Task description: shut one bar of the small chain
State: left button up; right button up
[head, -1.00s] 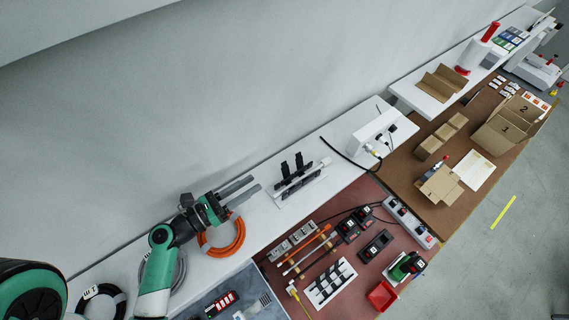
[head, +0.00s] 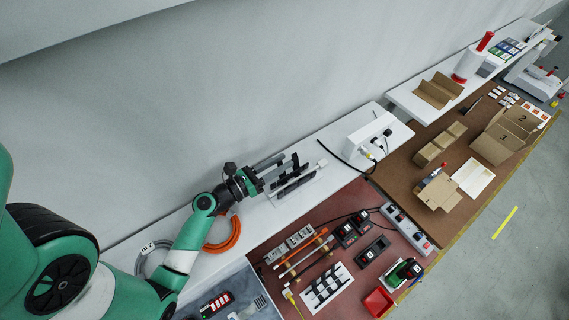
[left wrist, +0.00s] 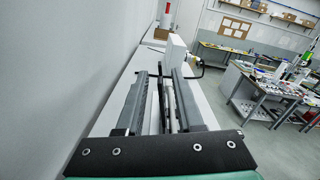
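The small chain (head: 293,183) is a black linked strip on a white base on the white wall bench, in the middle of the head view. Dark upright bars (head: 296,160) stand up from it. My left gripper (head: 277,164) reaches in from the left just beside these bars. Its two fingers are apart. In the left wrist view, my left gripper (left wrist: 160,76) is open, with thin dark and light parts of the chain (left wrist: 168,104) showing between or beyond the fingers. Whether a finger touches a bar cannot be told. My right gripper is in neither view.
The wall (head: 150,110) runs close behind the bench. A white box (head: 376,133) with cables stands to the right. An orange cable coil (head: 223,236) lies below my left arm. The red mat (head: 328,215) in front holds tools and trays.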

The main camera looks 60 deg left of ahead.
pick_arm(q)
grip_shut()
jog(key=shift+d, duration=0.1)
dwell(0.3)
jog(key=shift+w+d+r+m, duration=0.1)
jog(key=shift+d+m, duration=0.45)
jog(key=shift+m, duration=0.75)
jog(key=shift+w+d+f+m+b, duration=0.1)
jog(key=shift+d+m+b, duration=0.3)
jog(key=shift+m, duration=0.7)
jog(key=shift+w+d+f+m+b, duration=0.1)
jog(key=shift+d+m, duration=0.5)
jog(key=shift+m, duration=0.5)
grip_release()
